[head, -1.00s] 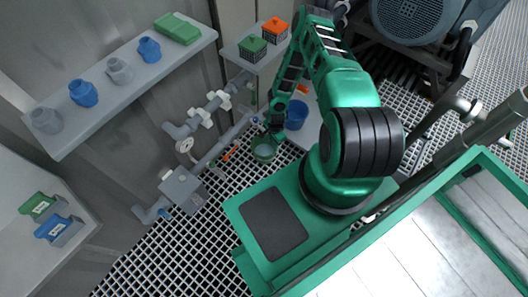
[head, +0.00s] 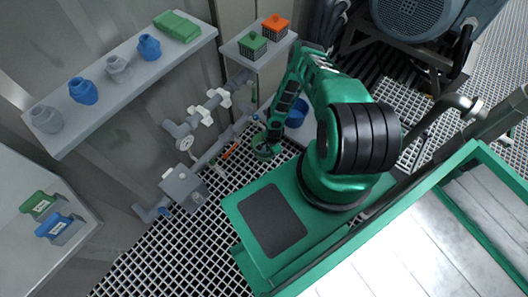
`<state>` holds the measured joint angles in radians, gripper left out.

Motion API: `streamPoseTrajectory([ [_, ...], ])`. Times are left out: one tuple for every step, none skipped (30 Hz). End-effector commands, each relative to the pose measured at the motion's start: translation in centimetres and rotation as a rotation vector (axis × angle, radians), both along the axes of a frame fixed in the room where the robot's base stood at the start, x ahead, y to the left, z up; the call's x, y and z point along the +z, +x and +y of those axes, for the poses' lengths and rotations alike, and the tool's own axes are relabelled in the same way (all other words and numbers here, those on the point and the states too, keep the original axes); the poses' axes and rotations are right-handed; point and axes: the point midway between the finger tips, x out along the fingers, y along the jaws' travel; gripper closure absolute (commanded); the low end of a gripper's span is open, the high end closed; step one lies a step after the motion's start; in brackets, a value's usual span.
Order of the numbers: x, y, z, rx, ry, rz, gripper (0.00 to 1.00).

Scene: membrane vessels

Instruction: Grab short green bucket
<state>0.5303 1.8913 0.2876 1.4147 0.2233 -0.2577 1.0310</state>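The short green bucket (head: 263,155) is in the head view, low beside the grey pipes and left of my arm's base. It is small here and partly covered by my gripper. My gripper (head: 267,146) points down at the end of my green arm, right over the bucket's rim. The fingers are dark and overlap the bucket. I cannot tell whether they touch it or whether they are open or shut.
A blue bucket (head: 297,113) stands behind, to the right. Grey pipes with white valves (head: 184,143) run close on the left. A shelf (head: 130,85) holds blue and grey jars and a green folded item. A smaller shelf (head: 236,47) carries green-lidded and orange-lidded baskets.

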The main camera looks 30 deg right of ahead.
Motion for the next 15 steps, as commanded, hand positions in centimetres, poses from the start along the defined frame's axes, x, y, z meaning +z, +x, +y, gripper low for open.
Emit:
streamPoseTrajectory([
  [-0.8,0.1,0.0,0.000,0.000,0.000,0.74],
  [-1.2,0.1,0.0,0.000,0.000,0.000,0.74],
  [-1.6,0.1,0.1,0.000,0.001,0.001,0.74],
  [-1.9,0.2,0.0,0.000,0.000,0.000,0.74],
  [-2.2,0.2,0.0,0.000,0.000,0.000,0.74],
  [-2.5,0.2,0.0,0.000,0.000,0.000,0.74],
  [-2.6,0.3,0.0,0.000,0.000,0.000,0.74],
  [-2.8,0.3,0.0,0.000,0.000,0.000,0.74],
  [-2.8,0.3,0.0,0.000,0.000,0.000,0.74],
  [-2.9,0.3,0.0,0.000,0.000,0.000,0.74],
  [-2.9,0.3,0.0,0.000,0.000,0.000,0.74],
  [-2.9,0.3,0.0,0.000,0.000,0.000,0.74],
  [-2.9,0.3,0.0,0.000,0.000,0.000,0.74],
  [-2.9,0.3,0.0,0.000,0.000,0.000,0.74],
  [-2.9,0.3,0.0,0.000,0.000,0.000,0.74],
])
